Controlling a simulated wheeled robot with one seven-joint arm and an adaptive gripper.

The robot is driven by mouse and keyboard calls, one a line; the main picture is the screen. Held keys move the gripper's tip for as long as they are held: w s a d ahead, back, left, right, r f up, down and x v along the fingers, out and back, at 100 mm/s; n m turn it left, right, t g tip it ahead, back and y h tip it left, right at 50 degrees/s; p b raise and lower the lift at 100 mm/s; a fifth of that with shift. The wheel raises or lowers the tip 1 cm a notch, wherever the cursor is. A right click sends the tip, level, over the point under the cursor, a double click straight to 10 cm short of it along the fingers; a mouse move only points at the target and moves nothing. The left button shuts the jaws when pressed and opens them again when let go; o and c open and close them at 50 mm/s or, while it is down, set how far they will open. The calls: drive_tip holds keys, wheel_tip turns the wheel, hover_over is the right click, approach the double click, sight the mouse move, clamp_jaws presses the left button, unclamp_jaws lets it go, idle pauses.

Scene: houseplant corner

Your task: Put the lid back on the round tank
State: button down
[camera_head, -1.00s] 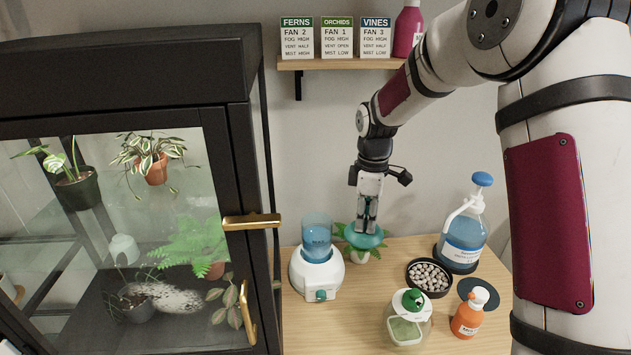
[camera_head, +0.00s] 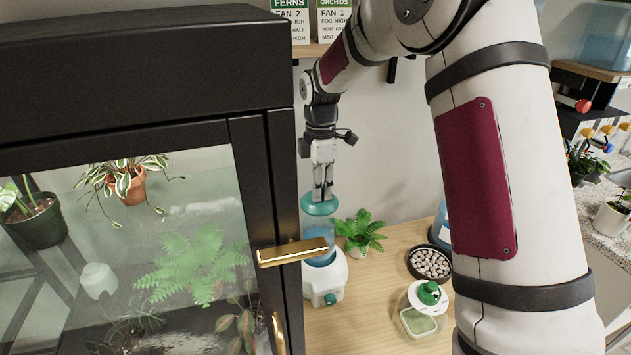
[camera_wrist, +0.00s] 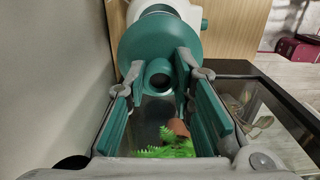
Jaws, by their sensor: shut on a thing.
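My gripper (camera_head: 322,195) is shut on the teal round lid (camera_head: 319,207), pointing down with the lid below its fingertips. The round tank (camera_head: 322,257) is clear blue and stands in a white base (camera_head: 325,276) with a teal knob, on the wooden table. The lid is over the top of the tank; I cannot tell if the two touch. In the wrist view the lid (camera_wrist: 141,46) shows as a teal disc with its knob by the finger pads, and part of a white body shows beyond it.
The glass plant cabinet (camera_head: 254,160) with a brass handle (camera_head: 292,251) stands close on the left and partly covers the tank. A small fern (camera_head: 359,229), a bowl of pebbles (camera_head: 429,264) and a green-topped jar (camera_head: 423,312) stand right of the tank.

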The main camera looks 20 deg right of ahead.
sight(320, 203)
drive_tip(key=shift+f+b, duration=0.3)
drive_tip(key=shift+f, duration=2.3)
drive_tip(key=shift+f, duration=0.15)
idle(0.3)
drive_tip(key=c, duration=0.8)
unclamp_jaws()
drive_tip(key=shift+r+p, duration=0.4)
drive_tip(key=shift+r, duration=3.15)
clamp_jaws()
